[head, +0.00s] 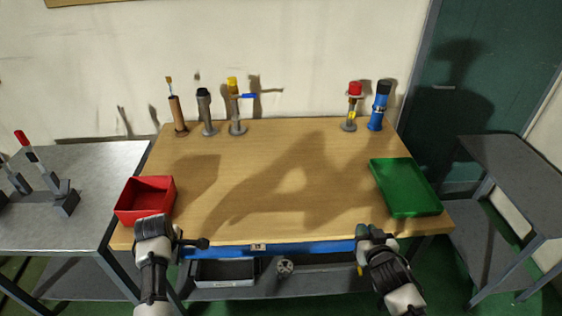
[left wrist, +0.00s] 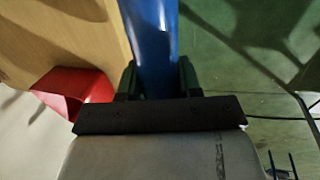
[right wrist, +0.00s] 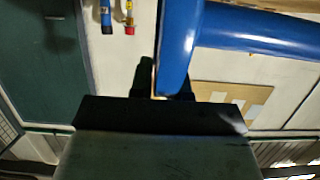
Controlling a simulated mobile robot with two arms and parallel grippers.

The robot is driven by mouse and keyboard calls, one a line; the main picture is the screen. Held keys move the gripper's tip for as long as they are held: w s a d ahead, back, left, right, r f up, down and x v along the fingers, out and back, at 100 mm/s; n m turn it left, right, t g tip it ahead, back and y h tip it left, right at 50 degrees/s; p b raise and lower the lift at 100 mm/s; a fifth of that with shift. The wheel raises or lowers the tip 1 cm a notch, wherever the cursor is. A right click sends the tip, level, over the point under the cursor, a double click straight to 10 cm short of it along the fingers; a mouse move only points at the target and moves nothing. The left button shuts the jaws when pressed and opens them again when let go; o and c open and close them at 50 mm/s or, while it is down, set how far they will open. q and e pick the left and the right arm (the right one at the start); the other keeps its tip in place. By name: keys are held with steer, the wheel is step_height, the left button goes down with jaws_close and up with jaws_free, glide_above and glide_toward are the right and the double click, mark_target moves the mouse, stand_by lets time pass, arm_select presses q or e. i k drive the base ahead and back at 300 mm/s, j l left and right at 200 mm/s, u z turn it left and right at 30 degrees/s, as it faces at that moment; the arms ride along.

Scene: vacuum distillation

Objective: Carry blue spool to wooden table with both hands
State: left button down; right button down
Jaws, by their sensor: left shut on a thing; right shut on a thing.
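The blue spool (head: 310,248) is a long blue bar, lying level across the front edge of the wooden table (head: 270,185). A small light patch shows near its middle. My left gripper (head: 184,243) is shut on its left end, and the blue part shows between the fingers in the left wrist view (left wrist: 152,45). My right gripper (head: 366,240) is shut on its right end. In the right wrist view the spool (right wrist: 265,38) has a section between the fingers and a long section running right. The head view does not show whether it touches the table.
A red bin (head: 145,198) stands at the table's front left, and a green tray (head: 405,187) at the right. Several upright fittings, including a red-topped one (head: 352,105), line the back. The table's middle is clear. Grey side tables (head: 95,165) flank it.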

mark_target(260, 170)
steer(key=i, duration=1.5)
